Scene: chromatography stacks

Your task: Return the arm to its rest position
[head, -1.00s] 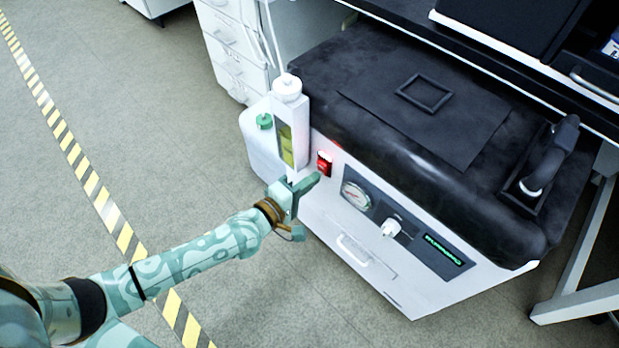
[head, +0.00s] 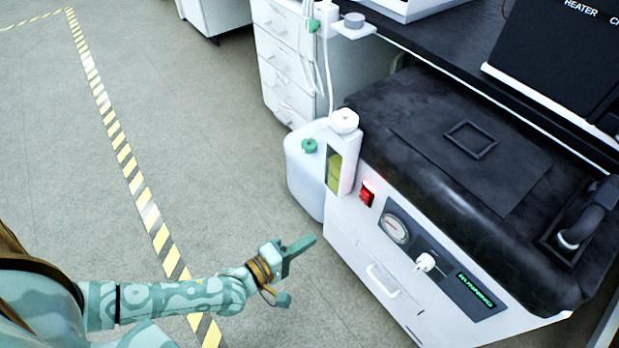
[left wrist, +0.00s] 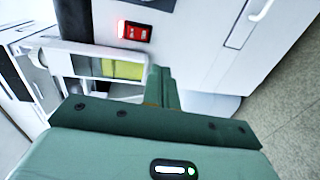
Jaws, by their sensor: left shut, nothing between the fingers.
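My left arm, pale teal with swirl markings, comes in from the lower left in the head view. Its gripper (head: 300,246) is shut and empty, over the floor in front of the pump unit (head: 350,250) and apart from it. In the left wrist view the shut fingers (left wrist: 161,88) point toward the unit's front. A lit red switch (head: 367,193) sits on that front, and it also shows in the left wrist view (left wrist: 134,31). My right gripper is in neither view.
Beside the switch are a gauge (head: 394,229), a white knob (head: 427,262) and a green-lit display (head: 475,290). A bottle with yellow-green liquid (head: 334,170) hangs at the unit's left corner. White drawers (head: 285,60) stand behind. Yellow-black tape (head: 130,170) crosses the open floor at left.

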